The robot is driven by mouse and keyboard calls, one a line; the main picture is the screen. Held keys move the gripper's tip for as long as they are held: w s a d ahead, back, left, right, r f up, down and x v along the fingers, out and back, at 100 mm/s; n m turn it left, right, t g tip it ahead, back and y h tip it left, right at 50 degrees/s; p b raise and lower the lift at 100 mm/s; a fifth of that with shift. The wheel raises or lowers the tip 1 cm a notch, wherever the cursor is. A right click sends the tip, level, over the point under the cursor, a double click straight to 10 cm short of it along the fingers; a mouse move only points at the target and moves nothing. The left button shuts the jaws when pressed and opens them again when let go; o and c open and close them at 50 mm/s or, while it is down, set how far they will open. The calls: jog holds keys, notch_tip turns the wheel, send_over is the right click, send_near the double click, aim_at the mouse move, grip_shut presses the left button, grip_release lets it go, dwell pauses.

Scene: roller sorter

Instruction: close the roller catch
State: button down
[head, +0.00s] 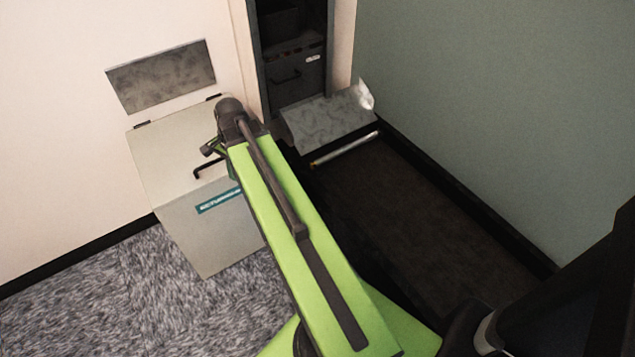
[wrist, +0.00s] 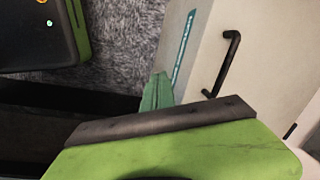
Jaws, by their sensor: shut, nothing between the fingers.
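I cannot pick out the roller catch for sure. A thin pale roller or bar (head: 345,149) lies at the near edge of a grey marbled curved piece (head: 325,122), below the dark cabinet opening. My gripper is shut and empty; its green fingertips (wrist: 157,92) show in the wrist view over the front of a pale box (wrist: 275,65). The tips appear beside the box's black bar handle (wrist: 226,64), left of it in that view. In the head view my arm hides most of the gripper and part of the box (head: 165,165).
A dark cabinet with a drawer (head: 295,75) stands in the wall recess. A grey metal plate (head: 162,77) is on the wall above the box. The box has a teal label (head: 220,201). A dark floor strip runs along the green wall (head: 500,120); grey carpet (head: 110,295) is clear.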

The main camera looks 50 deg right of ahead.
jog(key=s+d+f+m+t+b, duration=0.2)
jog(key=d+f+m+b, duration=0.95)
jog(key=d, duration=0.45)
jog(key=s+d+f+m+t+h+b, duration=0.1)
jog(key=d+f+m+b, duration=0.2)
jog(key=d, duration=0.4)
jog(key=s+d+f+m+h+b, duration=0.1)
jog(key=d+f+m+b, duration=0.1)
jog(key=d+m, duration=0.45)
jog(key=s+d+f+m+t+b, duration=0.1)
jog(key=s+d+f+m+b, duration=0.15)
jog(key=d, duration=0.55)
jog(key=b+x, duration=0.2)
jog(key=x, duration=0.1)
jog(key=b+x, duration=0.3)
jog(key=x, duration=0.1)
jog(key=b+x, duration=0.3)
jog(key=shift+w+d+f, duration=0.15)
jog(key=shift+w+d, duration=0.05)
jog(key=shift+w, duration=0.25)
